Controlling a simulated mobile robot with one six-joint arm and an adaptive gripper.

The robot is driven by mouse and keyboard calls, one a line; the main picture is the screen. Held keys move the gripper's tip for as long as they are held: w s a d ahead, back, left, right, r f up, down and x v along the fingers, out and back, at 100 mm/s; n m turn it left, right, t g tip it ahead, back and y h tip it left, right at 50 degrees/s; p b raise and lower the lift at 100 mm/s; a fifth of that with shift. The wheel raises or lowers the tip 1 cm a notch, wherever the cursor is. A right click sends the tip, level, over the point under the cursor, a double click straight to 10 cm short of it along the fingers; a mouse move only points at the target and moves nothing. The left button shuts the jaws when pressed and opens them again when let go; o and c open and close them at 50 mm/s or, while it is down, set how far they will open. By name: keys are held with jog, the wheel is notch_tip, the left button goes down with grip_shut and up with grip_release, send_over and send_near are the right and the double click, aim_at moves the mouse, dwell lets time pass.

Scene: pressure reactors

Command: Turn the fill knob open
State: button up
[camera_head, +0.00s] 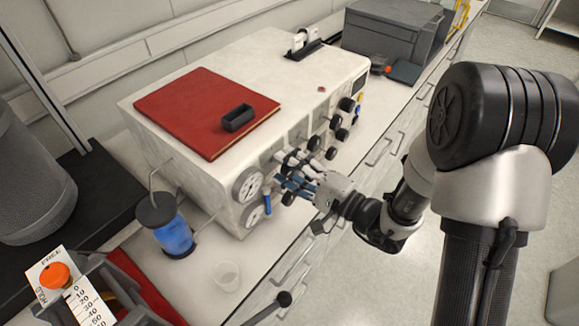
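The white reactor box (190,165) stands on the bench, with its control panel facing right. Several black knobs (336,122) stick out along the panel. Another black knob (288,198) sits low, just below my gripper's fingers. I cannot read any labels, so I cannot tell which is the fill knob or how it is turned. My gripper (289,175) is at the near part of the panel, right of the two round gauges (248,184). Its fingers point left at the panel and hide part of it. Whether they are apart or closed on a knob is too small to tell.
A blue lever (267,204) hangs beside the lower gauge (252,215). A red book (190,105) with a black block (238,117) lies on the box. A blue-filled vessel (173,235) and a clear cup (226,276) stand in front. A grey machine (390,30) is behind.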

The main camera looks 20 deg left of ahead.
jog(key=shift+o, duration=0.7)
jog(key=v, duration=1.2)
